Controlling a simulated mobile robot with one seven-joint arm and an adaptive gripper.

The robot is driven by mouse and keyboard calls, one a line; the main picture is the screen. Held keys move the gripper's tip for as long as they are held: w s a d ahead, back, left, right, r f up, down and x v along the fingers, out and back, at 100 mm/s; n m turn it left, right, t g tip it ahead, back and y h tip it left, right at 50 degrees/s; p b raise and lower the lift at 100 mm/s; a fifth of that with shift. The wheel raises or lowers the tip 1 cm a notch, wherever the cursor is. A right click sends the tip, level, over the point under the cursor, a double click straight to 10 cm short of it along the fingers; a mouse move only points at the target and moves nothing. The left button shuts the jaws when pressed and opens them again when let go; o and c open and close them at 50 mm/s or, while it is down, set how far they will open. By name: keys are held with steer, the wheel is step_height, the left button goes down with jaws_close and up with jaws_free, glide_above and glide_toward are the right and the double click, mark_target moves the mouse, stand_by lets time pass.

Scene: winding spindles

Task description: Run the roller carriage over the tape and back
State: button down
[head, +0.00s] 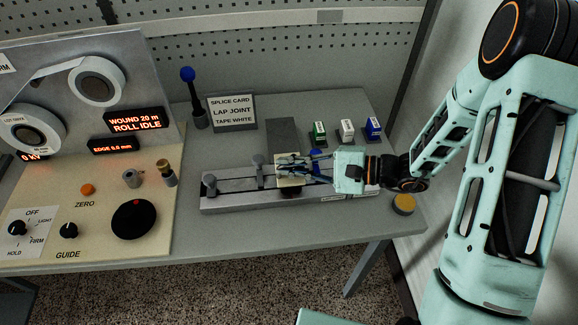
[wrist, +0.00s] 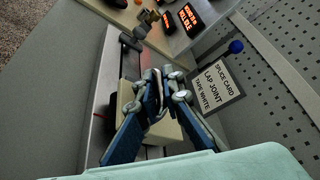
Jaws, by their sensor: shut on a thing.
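The roller carriage (head: 289,183), a cream block, sits on the long grey splicing track (head: 232,202) on the bench. It also shows in the wrist view (wrist: 167,130), under my fingers. My gripper (head: 284,163) reaches in from the right and is shut on the carriage's upper part; the fingers hide what exactly they grip. In the wrist view the blue fingers (wrist: 158,90) come close together above the cream block. I cannot make out the tape under the carriage. A splice card (head: 232,112) reads "LAP JOINT, TAPE WHITE".
Green (head: 319,132), white (head: 346,130) and blue (head: 373,128) small dispensers stand behind the track's right end. Grey clamps (head: 259,172) rise on the track left of the carriage. A blue-knobbed lever (head: 188,75) stands behind. The winding panel (head: 100,205) fills the left.

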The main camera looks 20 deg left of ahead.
steer(key=w+a+b, duration=0.1)
steer(key=w+b, duration=0.1)
steer(key=w, duration=0.2)
steer(key=w+a+b, duration=0.1)
steer(key=w+a, duration=0.1)
steer(key=w, duration=0.2)
steer(key=w+a+b, duration=0.2)
steer(key=w, duration=0.3)
steer(key=shift+a+f+b, duration=0.1)
steer(key=shift+a+b, duration=0.1)
steer(key=shift+b, duration=0.15)
steer(key=shift+w+a, duration=0.1)
steer(key=shift+w, duration=0.2)
steer(key=shift+w+r, duration=0.15)
steer(key=shift+r, duration=0.05)
steer(key=c, duration=2.3)
jaws_free()
steer(key=shift+w, duration=0.15)
steer(key=v, duration=1.2)
